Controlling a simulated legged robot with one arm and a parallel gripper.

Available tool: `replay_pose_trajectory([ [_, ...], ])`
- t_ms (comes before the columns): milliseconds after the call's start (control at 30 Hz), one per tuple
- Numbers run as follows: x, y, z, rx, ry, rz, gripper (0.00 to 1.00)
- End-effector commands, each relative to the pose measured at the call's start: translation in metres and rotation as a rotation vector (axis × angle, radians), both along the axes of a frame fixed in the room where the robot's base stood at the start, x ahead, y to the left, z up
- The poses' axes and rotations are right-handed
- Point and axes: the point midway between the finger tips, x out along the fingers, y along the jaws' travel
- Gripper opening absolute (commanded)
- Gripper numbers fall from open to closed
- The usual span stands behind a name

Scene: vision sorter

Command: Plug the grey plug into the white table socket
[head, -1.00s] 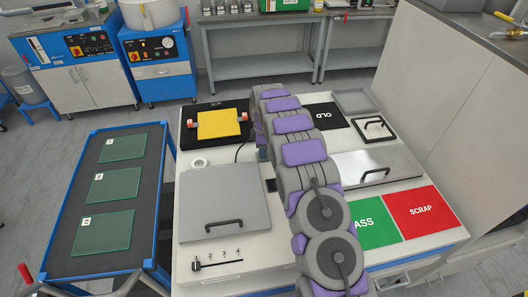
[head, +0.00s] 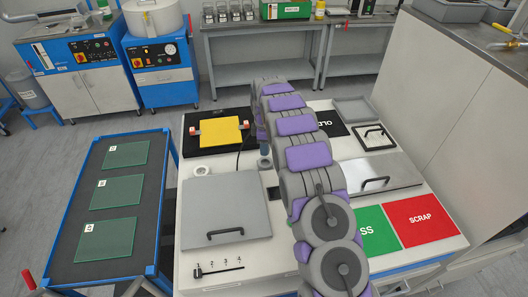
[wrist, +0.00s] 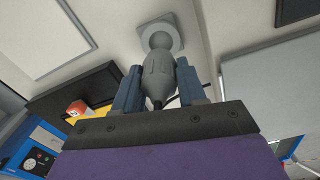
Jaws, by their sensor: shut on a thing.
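My gripper (wrist: 158,88) is shut on the grey plug (wrist: 157,76) in the wrist view, with one blue-grey finger on each side of its body. A dark cable leaves the plug's rear. In the head view my gripper (head: 263,148) is low over the table behind my arm, which hides much of this area.
A grey lidded panel (head: 225,205) lies left of my arm, with a small white round fitting (head: 202,169) behind it. A black base (head: 190,143) carries a yellow plate (head: 220,131). Another handled panel (head: 390,172) and green and red mats (head: 422,218) lie right.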

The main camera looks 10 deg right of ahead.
Motion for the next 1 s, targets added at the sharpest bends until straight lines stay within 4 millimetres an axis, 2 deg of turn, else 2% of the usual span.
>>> replay_pose_trajectory([
  [33,0.000,0.000,0.013,0.000,-0.001,0.000,0.04],
  [200,0.001,0.000,0.031,0.001,-0.001,0.000,0.04],
  [767,0.000,0.001,0.037,0.000,0.001,0.000,0.04],
  [1000,0.000,0.019,0.036,0.001,0.001,0.002,0.04],
])
